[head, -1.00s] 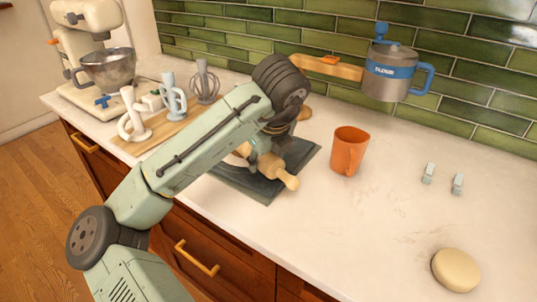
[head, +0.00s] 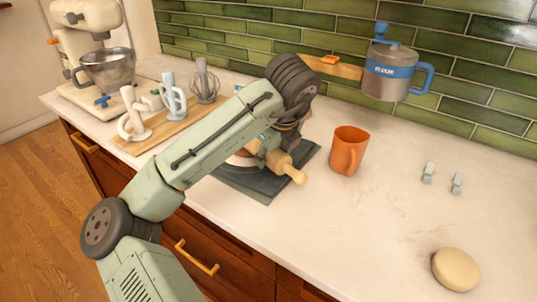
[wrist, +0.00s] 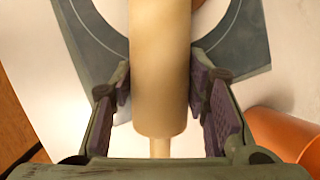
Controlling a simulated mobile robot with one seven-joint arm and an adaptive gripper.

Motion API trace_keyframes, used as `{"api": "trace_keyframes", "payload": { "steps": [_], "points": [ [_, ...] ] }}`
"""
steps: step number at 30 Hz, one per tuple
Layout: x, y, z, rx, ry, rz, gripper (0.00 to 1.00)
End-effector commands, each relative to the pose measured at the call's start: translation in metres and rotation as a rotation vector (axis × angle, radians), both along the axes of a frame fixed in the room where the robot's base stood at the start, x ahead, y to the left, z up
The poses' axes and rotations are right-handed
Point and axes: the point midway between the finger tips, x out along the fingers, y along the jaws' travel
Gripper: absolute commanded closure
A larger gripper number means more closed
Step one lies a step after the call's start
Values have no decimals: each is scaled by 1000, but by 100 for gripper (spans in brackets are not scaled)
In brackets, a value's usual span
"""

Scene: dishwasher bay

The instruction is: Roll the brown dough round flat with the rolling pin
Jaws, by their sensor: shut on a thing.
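The wooden rolling pin (head: 277,160) is over the dark mat (head: 265,190) on the counter. In the wrist view the pin (wrist: 160,70) runs lengthwise between the two fingers of my gripper (wrist: 160,92), which is shut on it. The mat (wrist: 250,45) with its pale ring lies below. A sliver of something pale and brownish (head: 240,159) shows left of the pin on the mat. My arm hides most of it, so I cannot tell whether it is the brown dough round or whether the pin touches it.
An orange mug (head: 348,151) stands just right of the mat. A pale dough-coloured round (head: 456,269) lies at the front right. A board (head: 165,128) with mixer tools is left, beside the stand mixer (head: 92,25).

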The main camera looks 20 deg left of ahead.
Motion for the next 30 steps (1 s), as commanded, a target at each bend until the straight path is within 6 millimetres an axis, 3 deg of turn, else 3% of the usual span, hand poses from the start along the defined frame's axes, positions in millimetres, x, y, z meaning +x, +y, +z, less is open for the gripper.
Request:
{"api": "trace_keyframes", "payload": {
  "steps": [30],
  "points": [
    [31,-24,-2,-1,0,-2,91]
  ]
}}
